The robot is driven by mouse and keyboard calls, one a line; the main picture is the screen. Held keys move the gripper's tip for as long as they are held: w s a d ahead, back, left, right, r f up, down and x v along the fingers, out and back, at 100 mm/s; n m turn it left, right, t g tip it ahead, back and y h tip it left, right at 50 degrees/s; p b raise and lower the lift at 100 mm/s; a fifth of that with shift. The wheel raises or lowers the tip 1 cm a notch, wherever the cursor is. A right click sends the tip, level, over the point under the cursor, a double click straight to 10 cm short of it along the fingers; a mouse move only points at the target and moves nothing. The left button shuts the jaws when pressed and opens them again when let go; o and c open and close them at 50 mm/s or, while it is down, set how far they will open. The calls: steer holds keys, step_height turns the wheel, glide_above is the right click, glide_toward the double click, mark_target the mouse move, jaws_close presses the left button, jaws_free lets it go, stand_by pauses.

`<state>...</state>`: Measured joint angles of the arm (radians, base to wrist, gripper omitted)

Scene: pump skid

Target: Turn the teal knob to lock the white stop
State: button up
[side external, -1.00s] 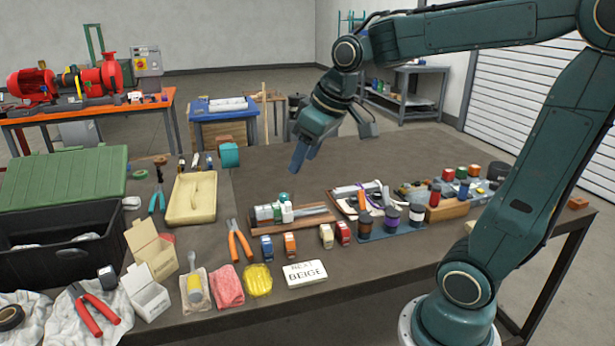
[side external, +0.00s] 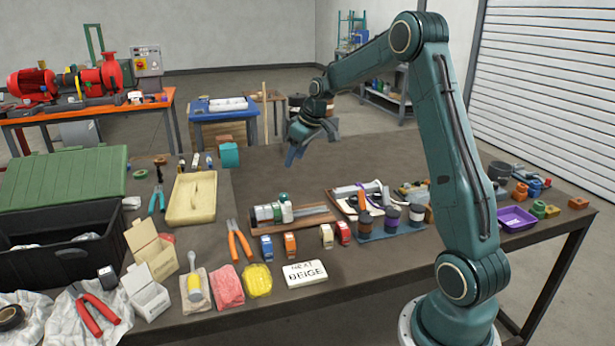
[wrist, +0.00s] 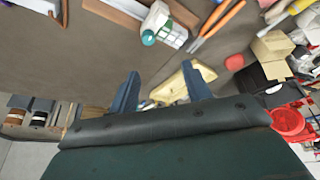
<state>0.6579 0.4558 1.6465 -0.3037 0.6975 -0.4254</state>
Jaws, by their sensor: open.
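The teal knob (side external: 283,197) sits on the white stop (side external: 287,213) of a small wooden-based rail fixture (side external: 318,219) in the middle of the table. In the wrist view the teal knob (wrist: 148,38) and white stop (wrist: 157,17) show near the top, beyond my fingers. My gripper (side external: 293,158) is above the table behind the fixture, apart from it. Its two blue fingers also show in the wrist view, spread and empty (wrist: 162,85). Whether the stop is locked cannot be told.
A cream tray (side external: 176,215) and orange-handled pliers (side external: 238,241) lie left of the fixture. A tool tray (side external: 345,204) and several dark spools stand close on its right. The table behind the fixture is clear.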

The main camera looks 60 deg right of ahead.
mark_target(284, 195)
steer(key=d+f, duration=0.2)
steer(key=shift+w+d+f, duration=0.1)
steer(key=shift+w+d, duration=0.2)
steer(key=shift+d, duration=0.1)
steer(key=x, duration=1.3)
steer(key=shift+w+f, duration=0.15)
steer(key=shift+f, duration=0.15)
steer(key=c, duration=1)
